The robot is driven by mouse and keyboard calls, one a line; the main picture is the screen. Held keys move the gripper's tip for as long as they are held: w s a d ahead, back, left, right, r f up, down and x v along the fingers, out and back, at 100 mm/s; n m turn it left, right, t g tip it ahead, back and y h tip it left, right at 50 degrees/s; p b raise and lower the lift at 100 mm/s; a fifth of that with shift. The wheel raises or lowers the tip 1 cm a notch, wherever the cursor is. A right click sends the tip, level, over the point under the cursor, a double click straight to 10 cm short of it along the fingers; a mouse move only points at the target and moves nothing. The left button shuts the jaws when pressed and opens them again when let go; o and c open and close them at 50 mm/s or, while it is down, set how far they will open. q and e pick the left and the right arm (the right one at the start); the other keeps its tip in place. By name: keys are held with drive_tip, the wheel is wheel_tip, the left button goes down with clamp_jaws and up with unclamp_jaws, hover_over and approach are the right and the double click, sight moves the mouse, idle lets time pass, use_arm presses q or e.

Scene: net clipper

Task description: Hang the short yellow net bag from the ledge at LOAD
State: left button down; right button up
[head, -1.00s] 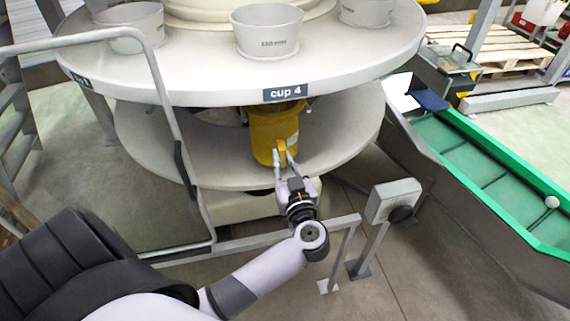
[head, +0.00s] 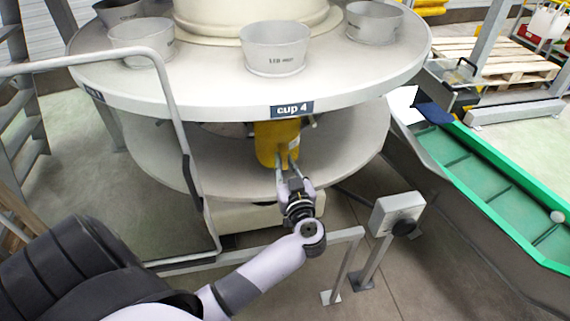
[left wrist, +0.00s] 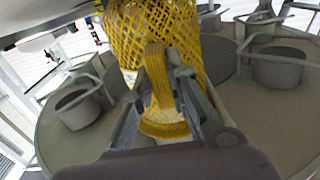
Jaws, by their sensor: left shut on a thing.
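The short yellow net bag (head: 277,142) is under the rim of the upper round disc (head: 350,97), below the label "cup 4" (head: 291,109). The disc hides its top in the head view. My left gripper (head: 288,165) is shut on the front of the bag. In the left wrist view the yellow mesh (left wrist: 160,25) rises above the gripper (left wrist: 160,105), with a yellow strap between the fingers. I cannot tell whether the bag touches the ledge. No LOAD sign is readable. My right gripper is not in view.
Grey cups (head: 275,50) stand on the upper disc. A lower disc (head: 165,150) lies beneath. A grey rail (head: 180,140) runs on the left, and a grey box on a post (head: 398,212) stands right of my arm. A green conveyor (head: 475,165) is at the right.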

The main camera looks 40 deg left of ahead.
use_arm(q)
drive_tip(key=shift+f, duration=0.1)
drive_tip(key=c, duration=1.5)
unclamp_jaws()
drive_tip(key=shift+o, duration=0.2)
drive_tip(key=v, duration=1.2)
